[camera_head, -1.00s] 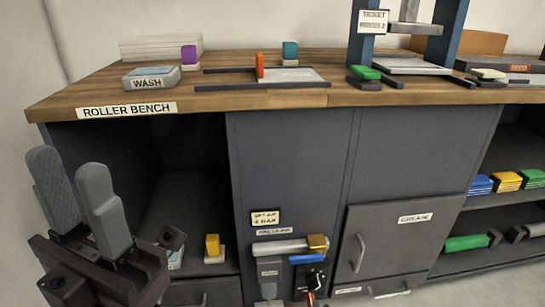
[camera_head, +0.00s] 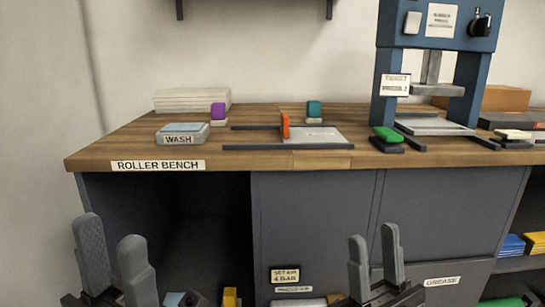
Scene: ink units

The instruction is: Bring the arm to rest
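My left gripper (camera_head: 115,262) is at the lower left, in front of the dark open bay under the bench. Its two grey fingers stand up with a gap between them, and I see nothing held. My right gripper (camera_head: 374,258) is at the bottom, right of the middle, in front of the grey cabinet doors. Its two fingers also point up, apart, with nothing seen between them. The lower parts of both arms are cut off by the frame's bottom edge.
The roller bench (camera_head: 130,149) has a wooden top carrying a wash box (camera_head: 181,138), a plate with an orange handle (camera_head: 285,126) and a green-topped block (camera_head: 386,136). A blue press (camera_head: 387,85) stands at the right. Shelves at the right hold blue and yellow packs (camera_head: 513,244).

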